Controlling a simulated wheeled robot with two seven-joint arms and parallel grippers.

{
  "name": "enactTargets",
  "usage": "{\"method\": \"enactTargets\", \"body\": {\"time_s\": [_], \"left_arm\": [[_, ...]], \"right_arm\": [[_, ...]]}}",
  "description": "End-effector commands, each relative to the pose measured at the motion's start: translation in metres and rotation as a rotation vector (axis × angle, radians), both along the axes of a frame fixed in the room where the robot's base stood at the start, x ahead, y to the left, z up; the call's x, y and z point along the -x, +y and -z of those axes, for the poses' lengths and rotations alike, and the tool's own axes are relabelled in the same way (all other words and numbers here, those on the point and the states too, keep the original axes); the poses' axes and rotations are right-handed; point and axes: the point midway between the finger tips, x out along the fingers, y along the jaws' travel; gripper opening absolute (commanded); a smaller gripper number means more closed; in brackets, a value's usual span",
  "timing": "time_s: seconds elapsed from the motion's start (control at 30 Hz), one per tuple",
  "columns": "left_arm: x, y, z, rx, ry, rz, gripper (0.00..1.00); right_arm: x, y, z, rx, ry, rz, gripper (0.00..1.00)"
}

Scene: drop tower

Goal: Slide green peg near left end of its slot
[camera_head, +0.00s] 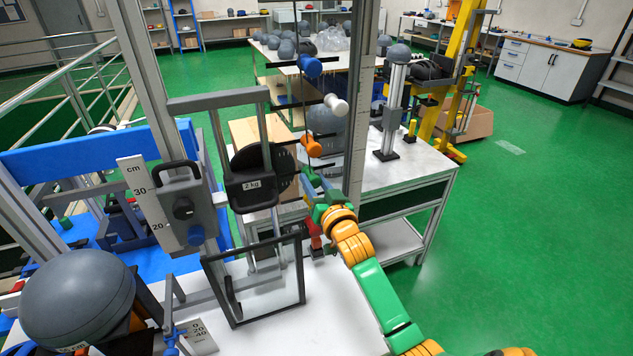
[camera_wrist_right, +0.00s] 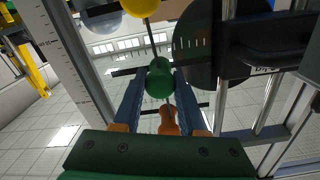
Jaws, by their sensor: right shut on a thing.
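The green peg (camera_wrist_right: 159,80) shows in the right wrist view, between the two blue fingers of my right gripper (camera_wrist_right: 159,88), which is shut on it. In the head view my right gripper (camera_head: 314,186) reaches up to the slotted upright from below right, and the peg is mostly hidden by the fingers. A dark horizontal slot bar (camera_wrist_right: 125,72) shows beside the peg; the slot's ends are too hidden to place the peg exactly. An orange peg (camera_head: 311,146) sits just above the gripper in the head view. My left gripper is not in view.
A white peg (camera_head: 336,105) and a blue peg (camera_head: 310,67) sit higher up. A black 2 kg weight (camera_head: 251,184) hangs left of the gripper. A grey metal post (camera_head: 361,90) stands close on the right. Green floor (camera_head: 530,220) is clear at right.

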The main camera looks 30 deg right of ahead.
Motion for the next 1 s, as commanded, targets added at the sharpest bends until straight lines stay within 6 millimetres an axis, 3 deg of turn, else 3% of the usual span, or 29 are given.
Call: {"method": "enactTargets", "body": {"time_s": [0.1,0.33,0.37,0.47,0.8,1.0], "left_arm": [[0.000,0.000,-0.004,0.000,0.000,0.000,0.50],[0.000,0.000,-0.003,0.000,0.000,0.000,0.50],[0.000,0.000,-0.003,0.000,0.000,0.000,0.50],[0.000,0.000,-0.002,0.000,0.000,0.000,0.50],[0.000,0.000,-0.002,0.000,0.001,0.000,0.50],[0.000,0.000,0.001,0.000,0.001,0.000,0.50]], "right_arm": [[-0.002,0.012,0.002,-0.010,0.005,-0.008,0.00],[-0.003,0.013,0.004,-0.009,0.008,-0.011,0.00],[-0.003,0.013,0.004,-0.009,0.008,-0.011,0.44],[-0.003,0.013,0.004,-0.009,0.006,-0.009,0.71],[0.000,0.012,0.003,-0.006,0.004,-0.007,0.71],[0.026,0.020,0.004,-0.006,0.005,-0.009,0.71]]}}
